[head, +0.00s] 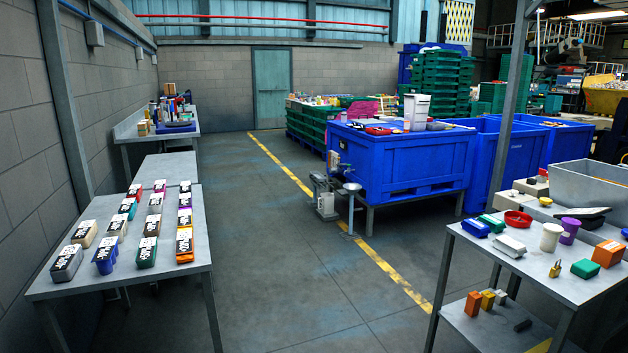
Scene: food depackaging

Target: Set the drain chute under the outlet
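A large blue tank (420,162) stands on a grey frame right of centre. A small metal fitting on its left end, which looks like the outlet (337,161), sits above the floor. A grey unit (325,196) stands on the floor below and left of the fitting. A small round-topped stand (352,189) is beside it. I cannot tell whether either of these is the drain chute, and no other thing is clearly a chute. Neither of my grippers is in view.
A table with rows of labelled packs (62,283) stands at left. The floor (270,270) between the tables is clear.

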